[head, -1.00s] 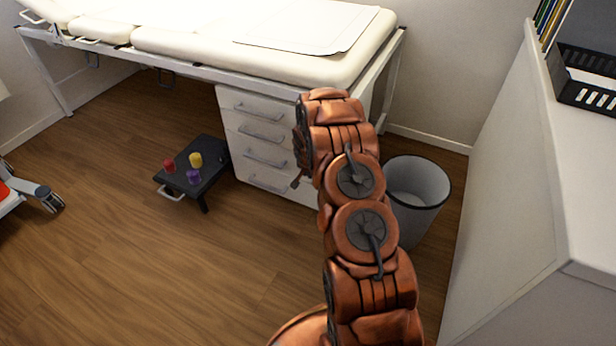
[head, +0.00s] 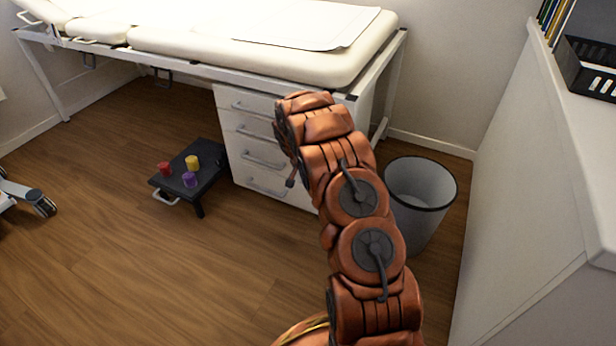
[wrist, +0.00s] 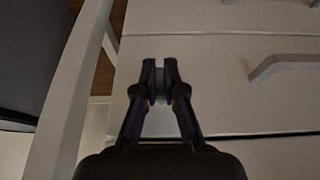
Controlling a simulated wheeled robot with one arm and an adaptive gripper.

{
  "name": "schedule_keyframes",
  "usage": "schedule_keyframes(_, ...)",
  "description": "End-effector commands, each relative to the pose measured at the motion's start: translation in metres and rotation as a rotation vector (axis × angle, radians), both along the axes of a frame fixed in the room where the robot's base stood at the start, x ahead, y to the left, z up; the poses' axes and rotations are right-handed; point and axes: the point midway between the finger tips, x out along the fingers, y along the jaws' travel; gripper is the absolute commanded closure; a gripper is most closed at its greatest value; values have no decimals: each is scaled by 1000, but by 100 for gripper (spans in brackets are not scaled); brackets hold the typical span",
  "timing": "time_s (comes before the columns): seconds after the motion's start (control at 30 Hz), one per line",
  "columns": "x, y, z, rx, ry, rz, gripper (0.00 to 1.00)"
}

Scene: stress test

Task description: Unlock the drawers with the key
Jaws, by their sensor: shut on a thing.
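The white drawer unit (head: 236,150) stands under the couch, its drawers closed, with bar handles. My arm covers its right side in the head view. In the wrist view, a drawer front (wrist: 230,85) fills much of the picture, with one handle (wrist: 285,65) to the right. My gripper (wrist: 160,70) is in front of this drawer front, near its left end. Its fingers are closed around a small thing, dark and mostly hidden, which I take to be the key. No lock can be made out. I cannot tell whether the gripper touches the drawers.
A low black stand (head: 205,181) with red, yellow and purple pieces is left of the drawers. A grey bin (head: 420,195) stands right of my arm. The padded couch (head: 250,50) is above; a white cabinet (head: 530,190) is at right. Floor at left front is clear.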

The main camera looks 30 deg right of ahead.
Motion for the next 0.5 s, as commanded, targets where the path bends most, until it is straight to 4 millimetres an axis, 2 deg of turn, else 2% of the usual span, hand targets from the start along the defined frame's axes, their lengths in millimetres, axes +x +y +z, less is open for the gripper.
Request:
schedule_keyframes(0.33,-3,-3,-1,-1,6,-5,100)
schedule_keyframes(0.37,-3,-3,-1,-1,6,-5,88)
schedule_keyframes(0.5,-2,-2,-1,-1,5,-3,74)
